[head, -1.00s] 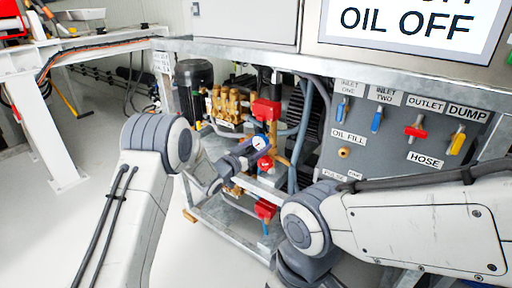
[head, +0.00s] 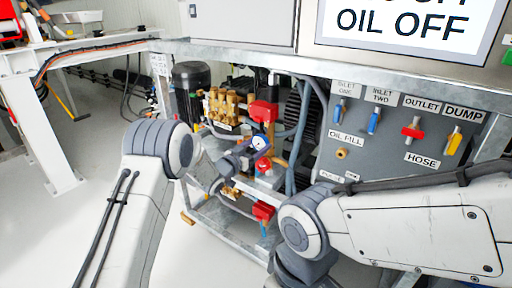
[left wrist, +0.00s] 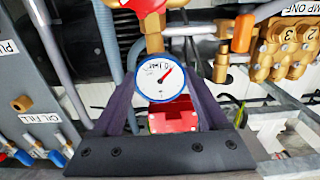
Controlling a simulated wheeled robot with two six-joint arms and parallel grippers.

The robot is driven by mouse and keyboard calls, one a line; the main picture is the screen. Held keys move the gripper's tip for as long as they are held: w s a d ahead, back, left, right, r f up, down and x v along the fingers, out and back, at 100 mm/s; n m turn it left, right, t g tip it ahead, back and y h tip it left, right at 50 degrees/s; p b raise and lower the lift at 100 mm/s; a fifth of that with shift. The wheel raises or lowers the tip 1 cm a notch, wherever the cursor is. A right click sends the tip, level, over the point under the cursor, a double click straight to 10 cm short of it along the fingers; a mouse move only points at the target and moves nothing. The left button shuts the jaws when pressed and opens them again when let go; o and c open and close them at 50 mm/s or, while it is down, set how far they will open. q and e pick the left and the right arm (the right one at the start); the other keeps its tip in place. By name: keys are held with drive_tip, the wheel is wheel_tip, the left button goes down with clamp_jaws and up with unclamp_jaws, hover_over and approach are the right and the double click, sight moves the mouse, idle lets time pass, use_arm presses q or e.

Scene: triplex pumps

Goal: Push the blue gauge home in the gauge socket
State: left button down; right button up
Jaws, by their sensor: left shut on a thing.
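The blue gauge (left wrist: 165,77) has a white dial and a blue rim; its face shows clearly in the left wrist view. In the head view the gauge (head: 261,142) is small, at the middle of the pump skid. My left gripper (head: 246,153) is shut on the gauge; its dark fingers (left wrist: 164,100) flank it on both sides. A brass fitting (left wrist: 153,40) stands just beyond the gauge. The gauge socket cannot be made out clearly, and I cannot tell how deep the gauge sits. My right gripper is out of view.
Red-handled parts (head: 264,112) are above the gauge and below it (head: 263,210). Brass pump heads (head: 222,105) and a black motor (head: 192,85) stand left. Dark hoses (head: 296,150) run close on the right. A labelled valve panel (head: 385,145) is farther right.

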use_arm(q)
unclamp_jaws()
drive_tip(key=p+v, duration=0.1)
drive_tip(key=v, duration=0.9)
drive_tip(key=shift+s, duration=0.15)
